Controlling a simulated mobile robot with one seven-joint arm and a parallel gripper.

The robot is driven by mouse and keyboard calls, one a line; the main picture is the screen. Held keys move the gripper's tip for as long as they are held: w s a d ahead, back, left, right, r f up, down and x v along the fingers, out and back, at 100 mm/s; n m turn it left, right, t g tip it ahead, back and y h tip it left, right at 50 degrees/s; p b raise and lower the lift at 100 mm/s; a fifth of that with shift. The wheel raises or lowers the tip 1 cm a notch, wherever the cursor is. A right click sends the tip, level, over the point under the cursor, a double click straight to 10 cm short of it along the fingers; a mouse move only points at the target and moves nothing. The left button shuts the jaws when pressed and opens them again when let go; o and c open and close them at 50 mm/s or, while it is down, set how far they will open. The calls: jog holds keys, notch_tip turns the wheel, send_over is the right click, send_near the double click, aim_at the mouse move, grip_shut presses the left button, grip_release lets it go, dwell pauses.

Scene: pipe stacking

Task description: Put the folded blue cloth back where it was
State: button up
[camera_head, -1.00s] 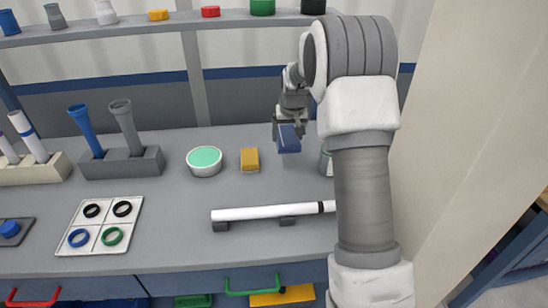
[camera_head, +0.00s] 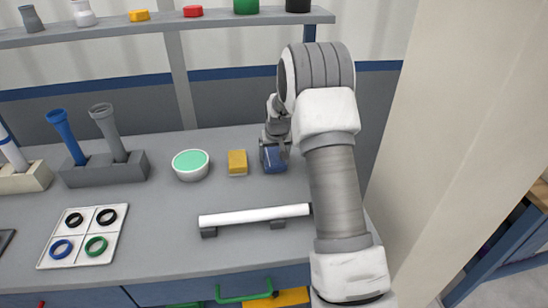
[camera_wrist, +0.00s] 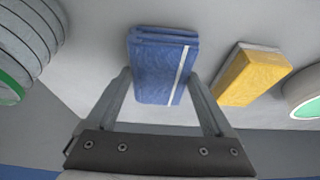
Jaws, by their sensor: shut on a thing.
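The folded blue cloth (camera_wrist: 160,70) has a white stripe and sits between the two fingers of my gripper (camera_wrist: 165,85) in the wrist view. My gripper is shut on it. In the head view the cloth (camera_head: 274,160) is at the back right of the grey bench, right of the yellow sponge, at or just above the bench top. I cannot tell whether it touches the bench. My gripper (camera_head: 275,147) is over its far part and hides some of it.
A yellow sponge (camera_head: 237,162) is close on the left of the cloth. Beyond it is a round tub (camera_head: 190,165) with a green top. A white pipe (camera_head: 255,215) lies on supports in front. A ring tray (camera_head: 84,236) is at front left. A shelf (camera_head: 160,29) runs above the back.

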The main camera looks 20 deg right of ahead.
jog(key=shift+f, duration=0.35)
jog(key=shift+f, duration=0.1)
jog(key=shift+f, duration=0.15)
jog(key=o, duration=0.9)
